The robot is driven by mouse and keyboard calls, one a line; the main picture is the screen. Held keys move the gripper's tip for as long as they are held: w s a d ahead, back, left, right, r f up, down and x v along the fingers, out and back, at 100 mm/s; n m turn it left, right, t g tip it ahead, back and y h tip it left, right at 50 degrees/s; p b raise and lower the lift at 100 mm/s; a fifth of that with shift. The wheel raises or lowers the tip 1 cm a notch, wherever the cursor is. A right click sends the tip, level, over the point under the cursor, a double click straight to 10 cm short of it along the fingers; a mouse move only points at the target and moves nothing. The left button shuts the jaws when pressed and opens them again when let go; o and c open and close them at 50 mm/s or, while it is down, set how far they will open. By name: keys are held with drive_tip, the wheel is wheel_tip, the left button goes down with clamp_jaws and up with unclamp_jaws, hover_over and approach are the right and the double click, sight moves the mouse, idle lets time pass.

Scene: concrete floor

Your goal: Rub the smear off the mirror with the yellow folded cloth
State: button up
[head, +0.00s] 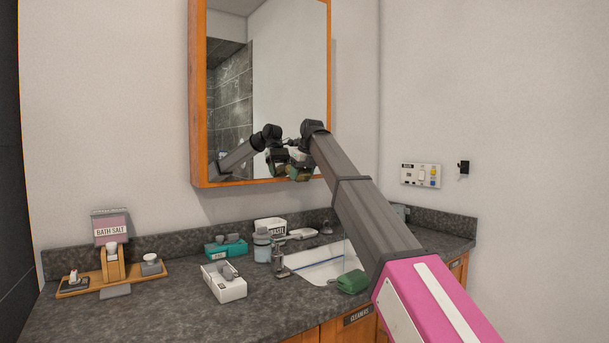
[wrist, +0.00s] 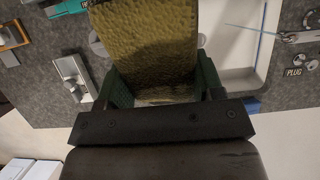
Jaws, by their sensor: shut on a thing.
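The mirror (head: 292,75) has a wooden frame and hangs on the wall above the counter. My gripper (head: 298,169) is in front of its lower part, close to the glass, with its reflection just to the left. In the wrist view my gripper (wrist: 152,88) is shut on the yellow folded cloth (wrist: 150,38), which sits between its green fingers and extends beyond them. In the head view the cloth is hidden or too small to make out. I cannot make out the smear on the glass. I cannot tell whether the cloth touches the mirror.
Below is a dark stone counter (head: 165,305) with a white sink (head: 322,268). A wooden tray (head: 100,284), a white box (head: 224,284), a teal box (head: 226,248), a jar (head: 262,247) and a green item (head: 352,282) stand around it. A switch panel (head: 420,175) is on the right wall.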

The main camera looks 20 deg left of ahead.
drive_tip(key=s+a, duration=0.6)
drive_tip(key=s, duration=0.1)
idle(1.6)
drive_tip(key=s+d, duration=0.5)
drive_tip(key=d, duration=0.1)
drive_tip(key=shift+d, duration=0.15)
idle(0.5)
idle(0.6)
